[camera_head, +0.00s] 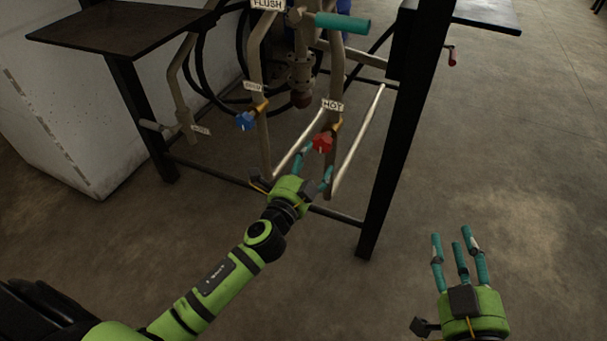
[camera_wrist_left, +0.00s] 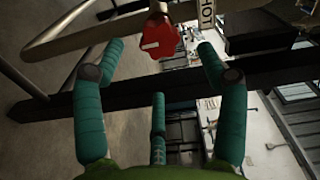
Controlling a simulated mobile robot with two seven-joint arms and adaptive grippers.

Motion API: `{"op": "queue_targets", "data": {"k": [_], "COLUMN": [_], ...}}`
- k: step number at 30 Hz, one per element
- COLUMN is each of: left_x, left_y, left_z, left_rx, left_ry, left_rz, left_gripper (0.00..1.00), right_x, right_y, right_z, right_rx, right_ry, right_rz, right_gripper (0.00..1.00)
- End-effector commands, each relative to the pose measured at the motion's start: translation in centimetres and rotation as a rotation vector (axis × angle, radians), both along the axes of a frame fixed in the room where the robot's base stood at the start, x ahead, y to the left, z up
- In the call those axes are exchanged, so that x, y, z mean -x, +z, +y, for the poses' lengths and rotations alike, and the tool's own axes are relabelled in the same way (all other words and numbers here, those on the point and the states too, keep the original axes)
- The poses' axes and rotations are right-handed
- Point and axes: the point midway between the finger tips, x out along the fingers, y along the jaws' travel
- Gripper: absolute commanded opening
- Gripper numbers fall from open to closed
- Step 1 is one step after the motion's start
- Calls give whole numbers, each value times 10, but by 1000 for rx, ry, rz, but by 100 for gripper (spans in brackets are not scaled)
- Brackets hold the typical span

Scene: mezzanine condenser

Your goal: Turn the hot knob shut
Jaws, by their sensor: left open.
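The red hot knob (camera_head: 322,142) sits on a pipe just below a white HOT label (camera_head: 332,105). My left gripper (camera_head: 316,165) is open just in front of and below the knob in the head view. In the left wrist view the red knob (camera_wrist_left: 160,37), with a white mark on its face, shows ahead between the spread teal fingers (camera_wrist_left: 158,75). The fingers are not closed on it; whether any fingertip touches it I cannot tell. My right gripper (camera_head: 459,248) is open and empty over bare floor at the lower right.
A blue knob (camera_head: 245,121) is on the neighbouring pipe at left. A teal lever (camera_head: 342,22) sticks out above, near the FLUSH label (camera_head: 268,4). A black frame post (camera_head: 385,180) stands right of the hot knob. The concrete floor (camera_head: 530,150) at right is clear.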

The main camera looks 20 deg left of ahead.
Motion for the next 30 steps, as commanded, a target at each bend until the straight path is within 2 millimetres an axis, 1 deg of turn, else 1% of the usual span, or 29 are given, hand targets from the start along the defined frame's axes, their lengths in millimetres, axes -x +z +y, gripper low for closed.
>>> {"op": "queue_targets", "data": {"k": [1,3,6,9,13,26,28,30], "left_x": [11,23,35,42,46,46,48,55], "left_y": [-1,-1,0,0,1,1,1,4], "left_z": [0,1,1,1,2,1,0,-7], "left_rx": [1,1,1,0,-1,0,23,100], "left_ry": [-1,0,1,0,0,0,-2,-13], "left_rz": [3,2,1,0,-1,-1,2,13], "left_gripper": [73,73,73,73,73,73,73,73], "right_x": [0,0,0,0,0,0,0,0], "right_y": [0,0,0,0,0,0,0,0], "right_z": [0,0,0,0,0,0,0,0], "right_rx": [0,0,0,0,0,0,0,0], "right_ry": [0,0,0,0,0,0,0,0], "right_rz": [-1,-1,-1,-1,-1,-1,0,0], "right_gripper": [40,40,40,40,40,40,40,40]}}
